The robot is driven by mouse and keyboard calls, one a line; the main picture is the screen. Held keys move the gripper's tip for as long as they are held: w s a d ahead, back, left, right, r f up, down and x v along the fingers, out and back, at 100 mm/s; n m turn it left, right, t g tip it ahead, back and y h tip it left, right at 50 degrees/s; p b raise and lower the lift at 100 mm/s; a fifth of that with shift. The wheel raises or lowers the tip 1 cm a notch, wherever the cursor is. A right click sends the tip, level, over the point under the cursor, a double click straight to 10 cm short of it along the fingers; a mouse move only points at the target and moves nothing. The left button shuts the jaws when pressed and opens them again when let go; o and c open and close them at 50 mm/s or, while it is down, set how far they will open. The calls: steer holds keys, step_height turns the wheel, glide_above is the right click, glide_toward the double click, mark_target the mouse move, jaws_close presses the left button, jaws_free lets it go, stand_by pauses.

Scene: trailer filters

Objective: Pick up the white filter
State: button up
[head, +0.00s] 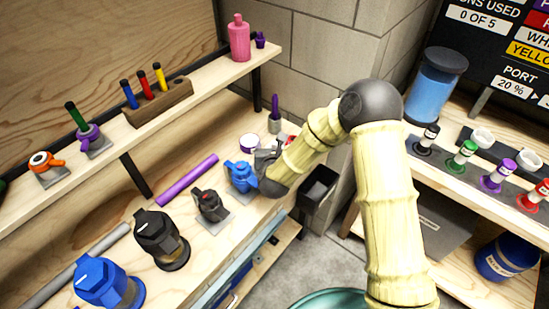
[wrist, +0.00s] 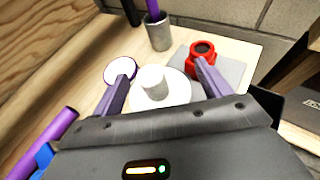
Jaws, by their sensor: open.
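A short white cylinder, which looks like the white filter (wrist: 153,80), stands on a round white disc (wrist: 178,92) in the wrist view. My gripper (wrist: 163,70) is open, its two purple fingers apart on either side of the white piece with nothing held. Whether either finger touches it cannot be told. In the head view my gripper (head: 267,160) is over the far end of the lower wooden bench, and my arm hides most of the white piece there.
A white round lid with a purple rim (wrist: 120,70) lies by the left finger. A red fitting (wrist: 202,58) on a grey plate is by the right finger. A grey cup (wrist: 158,36) stands behind. A blue valve (head: 241,176) and a purple tube (head: 187,180) are nearby.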

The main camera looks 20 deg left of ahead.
steer(key=c, duration=1.1)
steer(key=shift+r, duration=0.1)
step_height(320, 180, up, 10)
steer(key=shift+f+b, duration=0.1)
steer(key=shift+b, duration=0.2)
